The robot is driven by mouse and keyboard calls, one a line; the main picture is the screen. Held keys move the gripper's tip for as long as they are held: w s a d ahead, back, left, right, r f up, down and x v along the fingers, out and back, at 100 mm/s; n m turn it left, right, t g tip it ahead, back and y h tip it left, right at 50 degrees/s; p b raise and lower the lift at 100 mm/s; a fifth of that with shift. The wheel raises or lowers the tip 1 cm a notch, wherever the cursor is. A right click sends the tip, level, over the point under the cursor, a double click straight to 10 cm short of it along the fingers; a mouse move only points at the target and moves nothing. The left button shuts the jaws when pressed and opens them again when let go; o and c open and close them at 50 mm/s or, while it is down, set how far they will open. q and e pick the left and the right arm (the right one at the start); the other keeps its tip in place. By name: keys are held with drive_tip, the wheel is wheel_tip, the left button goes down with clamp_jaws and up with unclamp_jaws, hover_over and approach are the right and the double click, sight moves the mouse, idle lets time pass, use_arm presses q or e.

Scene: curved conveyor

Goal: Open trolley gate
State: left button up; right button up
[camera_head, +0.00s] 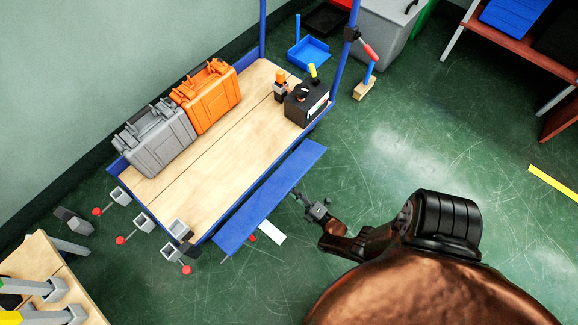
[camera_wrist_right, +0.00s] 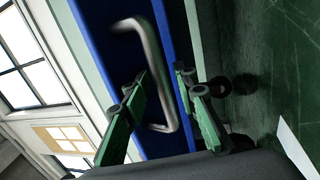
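The trolley gate (camera_head: 268,200) is a long blue panel along the near long side of the trolley, whose wooden deck (camera_head: 215,152) lies behind it. In the right wrist view the blue gate (camera_wrist_right: 98,42) carries a bent metal handle (camera_wrist_right: 151,50). My right gripper (camera_head: 303,198) is just outside the gate. In the right wrist view its green fingers (camera_wrist_right: 162,82) are apart, one on each side of the handle's bar. Contact with the bar cannot be told. My left gripper is not in view.
A grey case (camera_head: 155,140), an orange case (camera_head: 207,97) and a black box (camera_head: 305,105) stand on the deck. A blue tray (camera_head: 309,53) lies on the floor behind. A wooden table (camera_head: 40,262) is at the lower left. The green floor right of the gate is clear.

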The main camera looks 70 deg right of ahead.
drive_tip(key=shift+s, duration=0.1)
drive_tip(key=v, duration=0.7)
drive_tip(key=shift+s, duration=0.2)
drive_tip(key=shift+c, duration=0.4)
